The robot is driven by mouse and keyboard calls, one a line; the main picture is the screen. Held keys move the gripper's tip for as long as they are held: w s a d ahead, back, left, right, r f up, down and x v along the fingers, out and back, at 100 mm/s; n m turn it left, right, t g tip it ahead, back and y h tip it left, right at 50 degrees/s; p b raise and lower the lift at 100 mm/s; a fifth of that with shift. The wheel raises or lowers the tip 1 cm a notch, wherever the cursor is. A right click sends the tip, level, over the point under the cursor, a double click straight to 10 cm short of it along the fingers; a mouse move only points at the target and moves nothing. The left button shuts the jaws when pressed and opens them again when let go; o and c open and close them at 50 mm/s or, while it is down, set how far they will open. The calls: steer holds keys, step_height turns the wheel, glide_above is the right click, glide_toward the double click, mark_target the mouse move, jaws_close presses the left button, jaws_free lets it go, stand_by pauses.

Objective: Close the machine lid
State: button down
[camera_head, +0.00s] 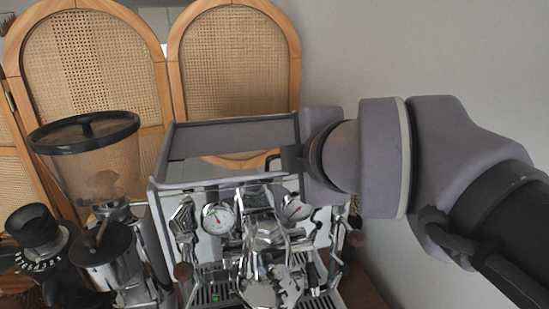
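The espresso machine (195,188) stands in the lower middle, chrome, with gauges on its front. A grey panel (225,138) in a thin dark frame rises at the back of its top. It looks like the lid standing raised, though its hinge does not show. Below the panel, a shiny surface shows a wicker pattern. My arm reaches in from the right. The dark end of my gripper (283,160) is at the right side of the machine's top, in front of the panel's right end. I cannot tell whether it touches the panel, and its fingers are mostly hidden.
A coffee grinder (90,170) with a clear hopper and dark lid stands close on the machine's left. A smaller black device (38,240) is at the far left. Wood and wicker screens (235,60) stand behind. A plain wall (400,50) is at the right.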

steer(key=shift+s+f, duration=0.1)
steer(key=shift+f, duration=0.6)
steer(key=c, duration=1.6)
jaws_free()
steer(key=shift+o, duration=0.2)
